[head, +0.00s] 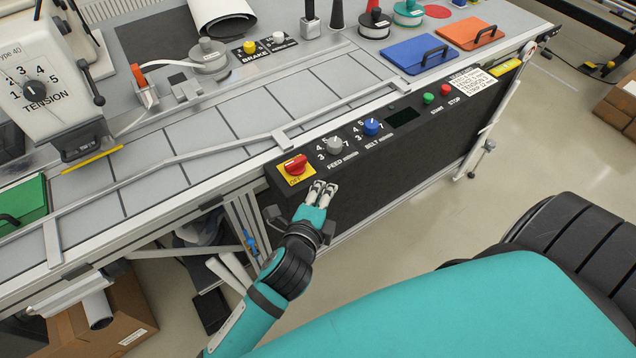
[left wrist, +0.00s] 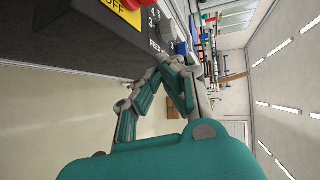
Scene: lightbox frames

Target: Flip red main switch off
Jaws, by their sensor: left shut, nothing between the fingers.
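The red main switch (head: 294,165) is a rotary handle on a yellow plate (head: 308,172) at the left end of the black control panel. The word OFF is printed on the plate below it; I cannot tell whether the handle is on or off. In the left wrist view only part of the red switch (left wrist: 91,3) shows, at the top edge, with OFF beside it. My left gripper (head: 324,187) is shut and empty, just below and right of the switch, seemingly apart from it. Its fingers also show in the left wrist view (left wrist: 166,66). My right gripper is not in view.
Right of the switch are the grey feed knob (head: 334,145), blue belt knob (head: 371,127), green start button (head: 428,98) and red stop button (head: 445,89). The conveyor bed (head: 230,130) lies behind the panel. Clear floor (head: 400,225) lies in front.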

